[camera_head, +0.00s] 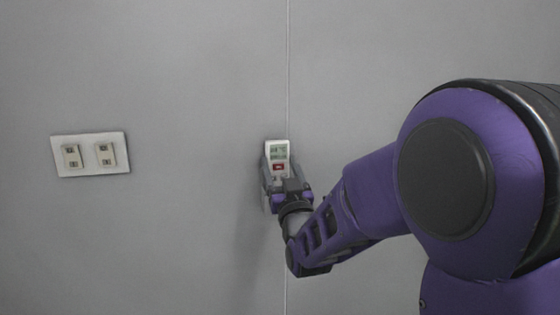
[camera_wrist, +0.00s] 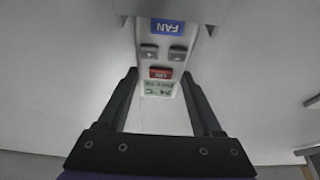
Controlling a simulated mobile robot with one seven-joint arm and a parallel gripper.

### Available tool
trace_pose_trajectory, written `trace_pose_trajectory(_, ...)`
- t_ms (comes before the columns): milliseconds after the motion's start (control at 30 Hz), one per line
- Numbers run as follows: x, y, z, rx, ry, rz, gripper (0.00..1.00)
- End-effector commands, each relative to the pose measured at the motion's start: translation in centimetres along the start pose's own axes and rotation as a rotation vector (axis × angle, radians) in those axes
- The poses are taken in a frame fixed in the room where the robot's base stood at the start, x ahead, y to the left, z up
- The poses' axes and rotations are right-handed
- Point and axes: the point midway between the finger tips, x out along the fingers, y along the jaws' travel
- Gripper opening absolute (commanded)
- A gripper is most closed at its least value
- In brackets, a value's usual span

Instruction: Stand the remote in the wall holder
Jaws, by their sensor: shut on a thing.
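The remote (camera_head: 277,151) is a white handset with a grey-green display and a red button. In the head view it stands roughly upright against the wall, display end up. My gripper (camera_head: 279,180) is shut on its sides. In the wrist view my gripper's (camera_wrist: 160,74) two dark fingers flank the remote (camera_wrist: 162,50), which shows a blue FAN label, grey buttons and its display. A pale grey piece, seemingly the wall holder (camera_wrist: 180,8), crosses the remote's lower end at the top of that view. That end is hidden; I cannot tell how deep it sits.
A white plate with two outlets (camera_head: 90,154) is on the wall to the left. A thin vertical seam (camera_head: 287,70) runs down the wall behind the remote. The grey wall (camera_head: 190,80) around is otherwise bare. My arm covers the right side of the head view.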

Motion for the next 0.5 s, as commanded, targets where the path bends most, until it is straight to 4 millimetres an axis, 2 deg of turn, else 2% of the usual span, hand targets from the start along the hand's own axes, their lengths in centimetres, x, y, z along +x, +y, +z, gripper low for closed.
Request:
trace_pose_trajectory(333,-0.04,0.00,0.10,0.000,0.001,0.000,0.00)
trace_pose_trajectory(367,-0.04,0.01,0.10,0.000,0.001,0.000,0.72)
trace_pose_trajectory(500,-0.05,0.01,0.10,0.000,0.001,0.000,0.97)
